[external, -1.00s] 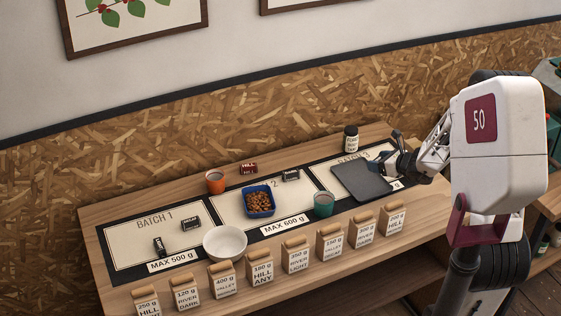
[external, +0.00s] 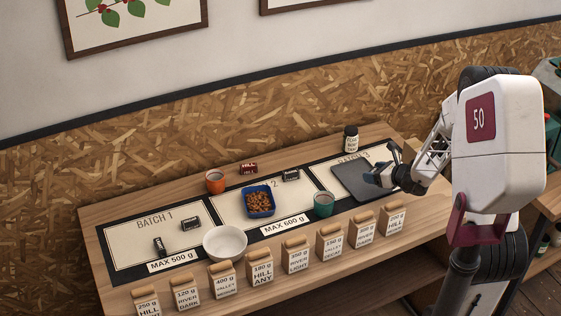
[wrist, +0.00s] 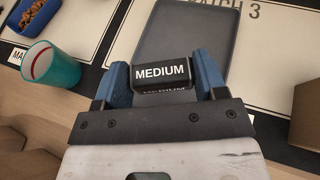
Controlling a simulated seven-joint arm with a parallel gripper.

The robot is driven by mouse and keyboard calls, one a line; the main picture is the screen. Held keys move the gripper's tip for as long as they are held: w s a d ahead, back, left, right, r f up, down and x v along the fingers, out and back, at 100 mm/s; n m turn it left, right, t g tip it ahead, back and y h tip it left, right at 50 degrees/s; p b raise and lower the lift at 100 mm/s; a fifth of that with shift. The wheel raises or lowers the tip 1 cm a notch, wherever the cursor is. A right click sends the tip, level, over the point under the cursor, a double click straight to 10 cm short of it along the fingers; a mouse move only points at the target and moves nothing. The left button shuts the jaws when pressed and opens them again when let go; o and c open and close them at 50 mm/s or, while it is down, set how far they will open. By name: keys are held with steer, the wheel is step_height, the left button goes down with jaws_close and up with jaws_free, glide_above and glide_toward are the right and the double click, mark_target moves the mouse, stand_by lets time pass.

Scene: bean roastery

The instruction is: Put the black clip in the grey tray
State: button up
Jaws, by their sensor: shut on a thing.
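My gripper (wrist: 160,85) is shut on a black clip (wrist: 162,73) with a white "MEDIUM" label, held between its blue fingers in the wrist view. The grey tray (wrist: 182,25) lies flat just beyond the clip in that view, and its visible surface is empty. In the external view the grey tray (external: 352,181) lies on the Batch 3 area, with my gripper (external: 386,170) over or beside its right side. I cannot tell the clip's exact height above the tray. The clip is hard to make out in the external view.
Paper bags (external: 330,241) line the front edge. A blue bean container (external: 258,201), white bowl (external: 225,243), orange cup (external: 215,182) and other labelled clips (external: 191,223) lie further left.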

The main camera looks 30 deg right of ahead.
mark_target(372, 191)
steer(key=shift+f, duration=0.7)
steer(key=shift+f, duration=1.85)
steer(key=shift+f, duration=0.1)
steer(key=o, duration=0.9)
steer(key=shift+f, duration=0.1)
steer(key=shift+r, duration=0.2)
steer(key=shift+v, duration=5.95)
